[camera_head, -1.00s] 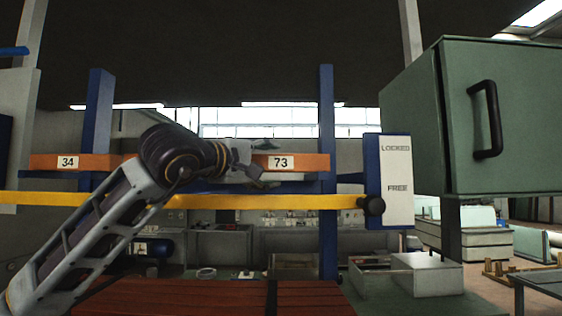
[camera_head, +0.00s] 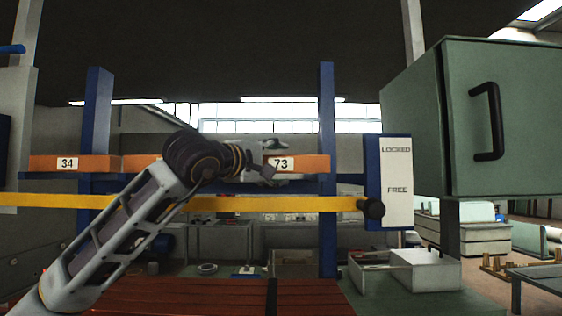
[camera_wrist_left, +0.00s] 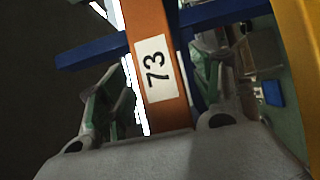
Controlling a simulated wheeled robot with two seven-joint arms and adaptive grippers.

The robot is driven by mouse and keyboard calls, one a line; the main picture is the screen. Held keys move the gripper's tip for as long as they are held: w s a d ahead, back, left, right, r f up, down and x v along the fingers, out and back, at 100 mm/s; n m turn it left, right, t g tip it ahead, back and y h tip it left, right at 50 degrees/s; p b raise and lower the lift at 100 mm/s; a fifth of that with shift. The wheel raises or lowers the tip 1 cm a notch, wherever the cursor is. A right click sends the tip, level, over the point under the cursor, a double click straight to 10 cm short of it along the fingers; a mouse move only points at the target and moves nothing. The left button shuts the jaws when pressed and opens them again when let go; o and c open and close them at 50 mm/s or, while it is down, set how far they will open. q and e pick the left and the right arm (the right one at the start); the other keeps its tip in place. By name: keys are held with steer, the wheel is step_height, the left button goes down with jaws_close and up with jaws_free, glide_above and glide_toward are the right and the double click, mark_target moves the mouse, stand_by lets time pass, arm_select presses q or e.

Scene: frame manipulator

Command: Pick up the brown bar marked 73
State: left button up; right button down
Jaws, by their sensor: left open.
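The brown bar marked 73 (camera_head: 313,162) lies on the blue rack, its white label facing me. In the left wrist view the bar (camera_wrist_left: 176,107) runs between the two open fingers, its label upright in the gap. My left gripper (camera_head: 268,162) is at the bar's label in the head view, and it also shows in the left wrist view (camera_wrist_left: 160,92). It is open, with one finger on each side of the bar. I cannot tell whether either finger touches it. My right gripper is not in view.
A bar marked 34 (camera_head: 75,163) lies on the rack at the left. A yellow rail (camera_head: 280,203) runs across in front, below the bars. A LOCKED/FREE panel (camera_head: 397,180) with a black knob and a green cabinet (camera_head: 415,125) stand at the right.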

arm_select(q)
steer(key=shift+x, duration=1)
steer(key=shift+s+a+f, duration=0.1)
steer(key=shift+c, duration=0.5)
steer(key=c, duration=1.2)
